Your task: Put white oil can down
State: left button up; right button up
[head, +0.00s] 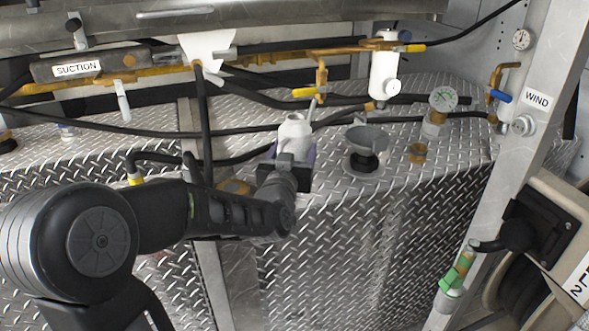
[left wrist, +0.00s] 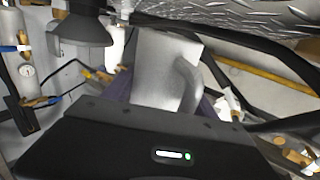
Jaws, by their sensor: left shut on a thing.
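The white oil can (head: 295,128) is in the head view, above or on the diamond-plate tank top (head: 330,112), with its thin spout pointing up. My left gripper (head: 292,168) comes in from the left and is shut on the can; its body hides the can's lower part. In the left wrist view the can (left wrist: 160,72) fills the middle, its curved handle on the right side, between the fingers. I cannot tell whether the can's base touches the plate. My right gripper is in neither view.
A grey funnel (head: 367,138) on a dark base stands just right of the can. Black hoses (head: 260,101) and a white cylinder (head: 384,75) lie behind. The tank's front edge is close.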

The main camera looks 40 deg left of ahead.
pick_arm(q)
jog(key=shift+f+b, duration=0.3)
jog(key=shift+f, duration=1.6)
jog(key=shift+f, duration=0.15)
jog(key=o, duration=1.8)
jog(key=shift+c, duration=0.2)
